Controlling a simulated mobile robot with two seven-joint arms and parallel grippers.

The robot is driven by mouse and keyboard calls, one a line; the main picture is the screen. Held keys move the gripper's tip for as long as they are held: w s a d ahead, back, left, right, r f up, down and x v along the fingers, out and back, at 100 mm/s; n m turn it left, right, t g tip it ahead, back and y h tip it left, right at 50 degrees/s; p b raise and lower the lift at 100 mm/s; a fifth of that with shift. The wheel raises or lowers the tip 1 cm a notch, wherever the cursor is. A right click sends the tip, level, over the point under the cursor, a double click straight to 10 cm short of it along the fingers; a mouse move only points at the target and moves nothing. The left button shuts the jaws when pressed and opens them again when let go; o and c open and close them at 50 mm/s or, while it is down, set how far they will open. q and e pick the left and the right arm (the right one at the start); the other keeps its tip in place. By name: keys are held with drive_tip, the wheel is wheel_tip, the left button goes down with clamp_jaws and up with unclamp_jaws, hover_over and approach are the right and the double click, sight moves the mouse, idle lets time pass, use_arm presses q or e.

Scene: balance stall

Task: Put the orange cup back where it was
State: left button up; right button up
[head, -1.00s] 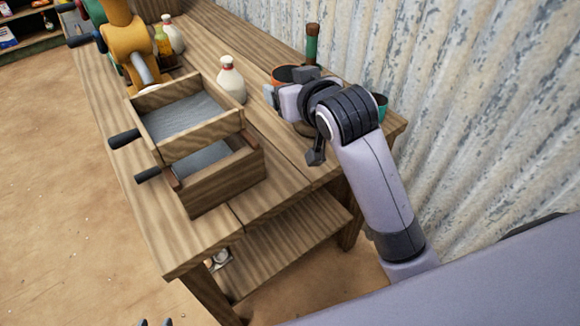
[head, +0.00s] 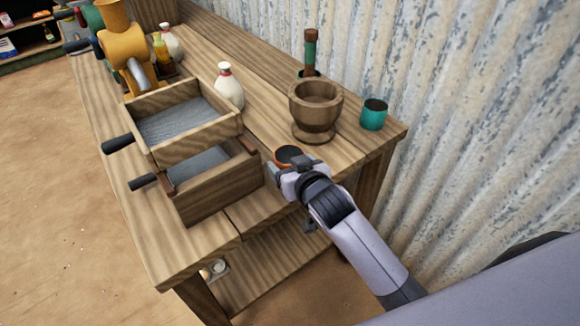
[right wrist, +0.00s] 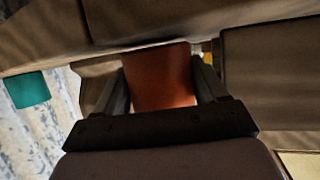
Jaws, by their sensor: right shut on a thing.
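The orange cup (head: 287,155) shows in the head view by the near right part of the wooden table, with its orange rim and dark inside facing up. My right gripper (head: 286,168) is shut on it from the near side and hides its lower part. In the right wrist view the orange cup (right wrist: 160,78) sits between the two fingers of the right gripper (right wrist: 160,92). I cannot tell whether the cup's base touches the table. My left gripper is not in view.
A wooden mortar (head: 315,112) stands just behind the cup, with a teal cup (head: 374,114) to its right. Stacked wooden boxes (head: 215,190) with dark handles stand to the left. A white bottle (head: 229,88) stands behind them. Bare tabletop (head: 345,155) lies right of the cup.

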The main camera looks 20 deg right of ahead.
drive_tip(key=shift+f, duration=0.15)
drive_tip(key=shift+f, duration=0.15)
drive_tip(key=o, duration=0.8)
